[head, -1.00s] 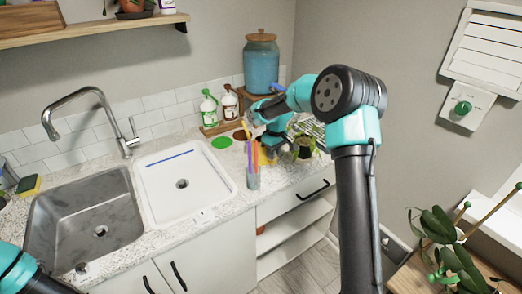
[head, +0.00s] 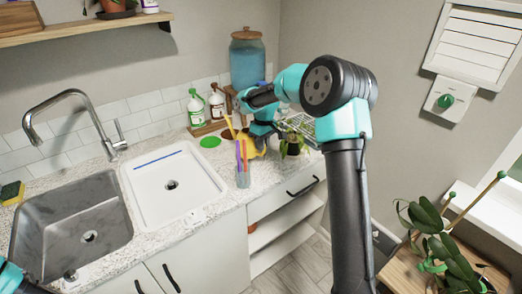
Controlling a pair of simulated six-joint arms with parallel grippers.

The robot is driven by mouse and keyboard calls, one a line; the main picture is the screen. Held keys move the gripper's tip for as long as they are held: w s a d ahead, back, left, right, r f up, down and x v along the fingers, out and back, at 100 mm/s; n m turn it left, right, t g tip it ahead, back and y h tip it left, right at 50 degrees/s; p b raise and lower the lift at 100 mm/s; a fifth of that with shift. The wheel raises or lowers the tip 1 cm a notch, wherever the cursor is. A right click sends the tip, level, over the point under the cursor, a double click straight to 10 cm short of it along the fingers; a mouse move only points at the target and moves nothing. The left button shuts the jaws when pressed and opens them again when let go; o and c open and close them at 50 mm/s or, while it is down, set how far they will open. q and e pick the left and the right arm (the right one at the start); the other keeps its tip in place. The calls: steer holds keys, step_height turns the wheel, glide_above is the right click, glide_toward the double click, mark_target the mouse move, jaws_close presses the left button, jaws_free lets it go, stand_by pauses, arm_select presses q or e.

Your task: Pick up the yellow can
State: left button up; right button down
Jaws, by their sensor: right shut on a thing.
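The yellow can (head: 247,147), a small watering can with a thin spout pointing up and left, is at the right part of the counter, behind a clear cup. My right gripper (head: 262,133) is at the can from above and is shut on it. The fingers and part of the can are hidden by my own wrist and by the sticks in the cup. I cannot tell for sure whether the can is clear of the counter. Only a piece of my left arm shows at the lower left corner; its gripper is out of view.
A clear cup (head: 243,178) with colored sticks stands in front of the can. A potted plant (head: 293,145) is close on the right. Two spray bottles (head: 196,108) and a blue jar (head: 247,62) stand behind. A green disc (head: 210,142) and the white sink (head: 172,205) are left.

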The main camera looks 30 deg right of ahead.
step_height(320, 180, up, 6)
steer(key=shift+r, duration=0.25)
stand_by(0.5)
